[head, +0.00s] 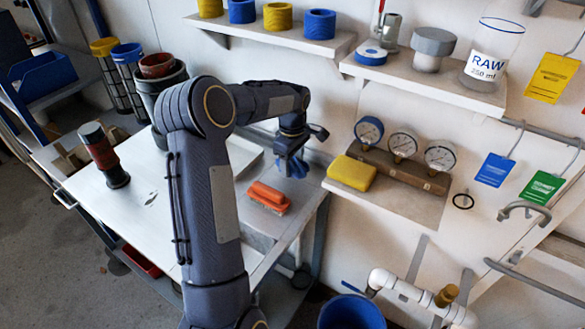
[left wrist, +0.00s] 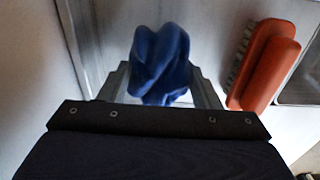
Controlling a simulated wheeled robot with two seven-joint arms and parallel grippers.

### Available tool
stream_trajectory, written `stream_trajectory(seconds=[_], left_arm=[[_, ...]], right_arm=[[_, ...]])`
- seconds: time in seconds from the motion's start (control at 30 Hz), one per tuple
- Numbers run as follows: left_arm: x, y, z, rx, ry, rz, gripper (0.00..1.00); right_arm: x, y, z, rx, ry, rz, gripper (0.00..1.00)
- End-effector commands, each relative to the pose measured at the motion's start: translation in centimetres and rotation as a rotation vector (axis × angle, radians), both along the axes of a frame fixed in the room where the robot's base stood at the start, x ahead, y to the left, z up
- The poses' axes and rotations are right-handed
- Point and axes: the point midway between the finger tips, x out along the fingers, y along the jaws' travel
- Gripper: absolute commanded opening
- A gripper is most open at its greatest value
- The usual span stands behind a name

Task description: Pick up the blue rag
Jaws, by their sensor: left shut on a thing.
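The blue rag (left wrist: 160,62) is a crumpled dark blue cloth. In the left wrist view it sits between the two fingers of my left gripper (left wrist: 162,85), which is shut on it. In the head view my left gripper (head: 290,160) is over the right back part of the white table, and a bit of the blue rag (head: 299,168) shows beside its fingers. Most of the rag is hidden there by the gripper. I cannot tell whether the rag touches the table. My right gripper is not in view.
An orange brush (head: 268,197) lies just in front of the left gripper; it also shows in the left wrist view (left wrist: 264,62). A wall shelf with gauges (head: 403,145) and a yellow sponge (head: 351,173) is to the right. The table's (head: 120,213) front left is mostly clear.

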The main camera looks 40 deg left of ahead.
Motion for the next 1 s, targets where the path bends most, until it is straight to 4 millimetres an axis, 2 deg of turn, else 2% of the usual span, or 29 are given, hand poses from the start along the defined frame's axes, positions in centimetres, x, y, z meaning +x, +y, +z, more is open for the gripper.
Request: stream_trajectory(seconds=[0.3,0.5,0.63,0.8,1.0], left_arm=[[-4.7,-2.6,6.4,0.001,-0.005,-0.002,0.35],[-8.5,-4.7,8.0,0.000,-0.003,-0.003,0.35],[-10.3,-5.6,8.8,0.000,-0.002,-0.001,0.35],[-11.7,-6.4,9.6,-0.001,-0.001,-0.001,0.35],[-12.3,-6.7,9.9,-0.001,0.000,-0.001,0.35]], right_arm=[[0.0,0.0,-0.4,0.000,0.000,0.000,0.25],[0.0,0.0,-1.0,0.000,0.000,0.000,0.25],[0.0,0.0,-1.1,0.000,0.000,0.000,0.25],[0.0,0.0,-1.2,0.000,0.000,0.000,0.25],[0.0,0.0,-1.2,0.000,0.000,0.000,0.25]])
